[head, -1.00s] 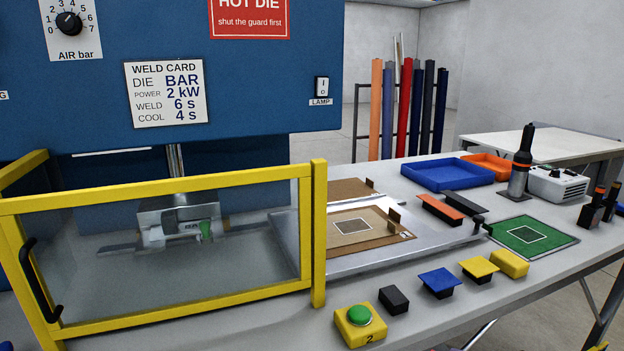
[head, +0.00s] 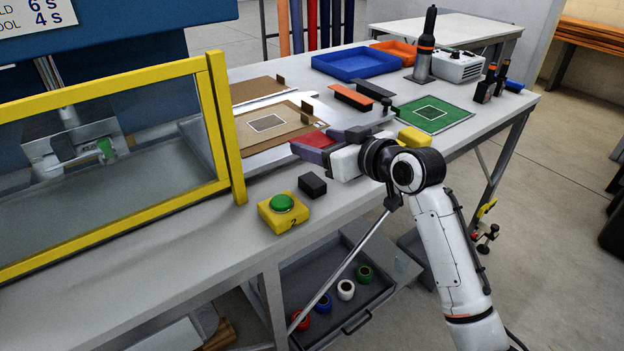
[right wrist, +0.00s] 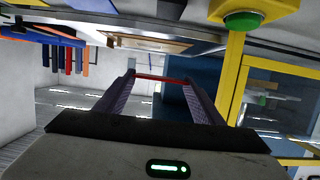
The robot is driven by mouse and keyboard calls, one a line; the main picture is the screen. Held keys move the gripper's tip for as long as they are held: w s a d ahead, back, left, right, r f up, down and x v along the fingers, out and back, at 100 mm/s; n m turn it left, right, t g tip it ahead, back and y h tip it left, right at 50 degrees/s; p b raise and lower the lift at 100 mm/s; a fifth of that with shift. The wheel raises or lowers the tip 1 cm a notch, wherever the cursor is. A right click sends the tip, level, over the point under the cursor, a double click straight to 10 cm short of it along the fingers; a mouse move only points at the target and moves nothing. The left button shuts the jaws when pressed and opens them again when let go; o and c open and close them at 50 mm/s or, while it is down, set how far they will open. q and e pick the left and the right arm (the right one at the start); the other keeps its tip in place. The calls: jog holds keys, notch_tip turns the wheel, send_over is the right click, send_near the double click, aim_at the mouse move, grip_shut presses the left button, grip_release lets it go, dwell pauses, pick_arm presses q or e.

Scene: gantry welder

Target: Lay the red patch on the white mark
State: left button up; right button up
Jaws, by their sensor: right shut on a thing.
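My right gripper (head: 318,143) is shut on the red patch (head: 314,139), held between its purple fingers above the table's front part. The right wrist view shows the red patch (right wrist: 160,78) as a thin strip across the fingertips. A white square outline (head: 267,123) lies on the brown board on the metal plate, left of and beyond the gripper. Another white square outline (head: 431,113) is on the green mat (head: 452,123) at the right. I cannot tell from the picture whether the patch is above the board's edge or short of it. My left gripper is out of view.
The yellow guard frame (head: 222,130) stands left of the board. A yellow box with a green button (head: 284,212) and a black block (head: 312,184) sit at the front edge. Orange-topped and black bars (head: 352,97) lie beyond the gripper. A blue tray (head: 355,68) is at the back.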

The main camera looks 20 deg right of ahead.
aim_at(310, 178)
jog(key=shift+f, duration=0.1)
notch_tip(310, 178, down, 10)
jog(key=shift+r, duration=0.25)
dwell(0.4)
jog(key=shift+f, duration=0.15)
jog(key=o, duration=1)
